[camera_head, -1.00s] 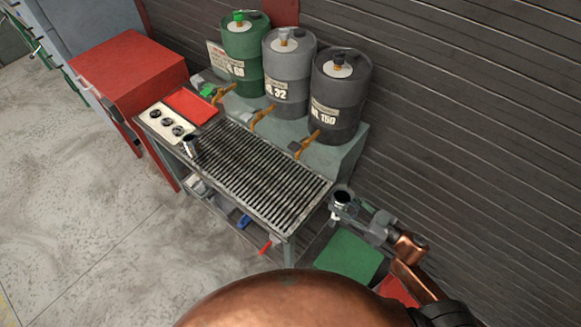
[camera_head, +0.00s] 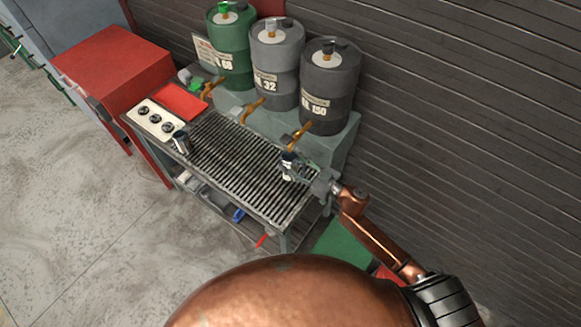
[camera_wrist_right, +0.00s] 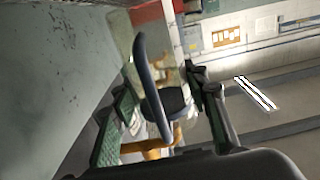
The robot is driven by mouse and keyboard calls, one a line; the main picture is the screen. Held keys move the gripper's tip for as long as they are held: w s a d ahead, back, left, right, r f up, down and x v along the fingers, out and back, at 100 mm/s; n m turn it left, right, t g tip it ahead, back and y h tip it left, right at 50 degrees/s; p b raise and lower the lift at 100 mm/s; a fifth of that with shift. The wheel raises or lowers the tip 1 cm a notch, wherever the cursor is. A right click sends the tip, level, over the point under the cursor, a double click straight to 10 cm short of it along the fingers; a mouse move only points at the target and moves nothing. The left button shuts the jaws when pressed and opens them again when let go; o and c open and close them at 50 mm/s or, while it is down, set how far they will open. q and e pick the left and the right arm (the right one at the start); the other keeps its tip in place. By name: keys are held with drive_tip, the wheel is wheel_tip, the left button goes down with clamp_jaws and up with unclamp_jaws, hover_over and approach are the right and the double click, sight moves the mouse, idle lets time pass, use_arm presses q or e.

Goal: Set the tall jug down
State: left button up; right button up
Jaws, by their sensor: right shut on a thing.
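The tall jug (camera_head: 288,168), a small metal vessel with a dark mouth, is held by my right gripper (camera_head: 300,170) over the right part of the slatted grating (camera_head: 235,160). It looks about upright. I cannot tell whether its base touches the slats. In the right wrist view a dark curved rim (camera_wrist_right: 148,85), which seems to be the jug's, shows close up, with a gripper finger (camera_wrist_right: 215,110) to its right. A similar metal jug (camera_head: 181,142) stands at the left end of the grating. My left gripper is not in view.
Green (camera_head: 230,55), grey (camera_head: 276,70) and dark (camera_head: 330,95) drums with brass taps stand on a raised shelf behind the grating. A panel with black knobs (camera_head: 155,121) and a red tray (camera_head: 183,101) lie at the left. The middle of the grating is clear.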

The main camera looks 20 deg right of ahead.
sight(297, 171)
wheel_tip(297, 171, down, 3)
drive_tip(key=shift+a+f+b, duration=0.1)
drive_tip(key=shift+f+b, duration=0.1)
drive_tip(key=shift+b, duration=0.3)
drive_tip(key=shift+f, duration=0.1)
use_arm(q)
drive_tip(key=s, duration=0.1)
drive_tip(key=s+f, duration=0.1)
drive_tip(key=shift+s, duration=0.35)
use_arm(e)
drive_tip(key=o, duration=1.4)
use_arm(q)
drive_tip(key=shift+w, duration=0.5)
